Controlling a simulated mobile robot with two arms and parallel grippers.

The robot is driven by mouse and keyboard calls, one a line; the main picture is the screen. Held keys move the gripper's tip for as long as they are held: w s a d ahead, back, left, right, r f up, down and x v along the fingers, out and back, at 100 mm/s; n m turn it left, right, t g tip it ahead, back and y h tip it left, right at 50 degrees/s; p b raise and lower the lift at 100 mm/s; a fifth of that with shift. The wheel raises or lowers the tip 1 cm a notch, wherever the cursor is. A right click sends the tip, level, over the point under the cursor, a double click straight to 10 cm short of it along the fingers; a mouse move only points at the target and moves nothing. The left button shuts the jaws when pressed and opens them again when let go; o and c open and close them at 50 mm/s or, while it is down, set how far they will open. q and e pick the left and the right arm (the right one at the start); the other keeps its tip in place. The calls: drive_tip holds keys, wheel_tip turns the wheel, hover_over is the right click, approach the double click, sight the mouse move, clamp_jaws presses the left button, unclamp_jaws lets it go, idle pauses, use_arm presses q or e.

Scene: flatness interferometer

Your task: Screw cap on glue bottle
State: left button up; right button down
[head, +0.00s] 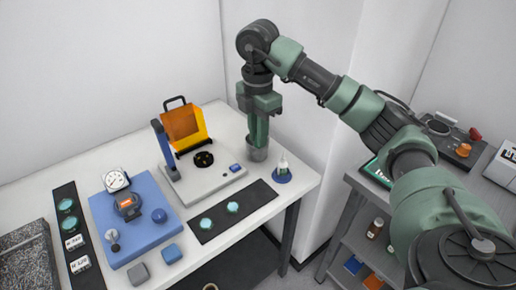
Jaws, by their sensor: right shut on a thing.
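A small pale bottle (283,163), apparently the glue bottle, stands upright in a blue base (283,176) near the table's right end. My right gripper (258,142) points straight down just left of it and is shut. Its green fingertips meet a grey cup (257,155) and seem to reach into its mouth. What lies between the fingertips is hidden, and I cannot make out the bottle's cap. My left gripper is not in view.
A white plate with an orange shield (184,125) stands behind left. A dark strip (258,198) with teal discs lies in front. A blue block (135,222) with a dial gauge is further left. A grey cart (455,185) stands right, beyond a gap.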

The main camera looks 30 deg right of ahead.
drive_tip(key=shift+r, duration=0.4)
drive_tip(key=s+a+f+m, duration=0.3)
drive_tip(key=s+a+m, duration=0.7)
drive_tip(key=m, duration=0.9)
drive_tip(key=a, duration=0.3)
drive_tip(key=shift+s+f, duration=0.4)
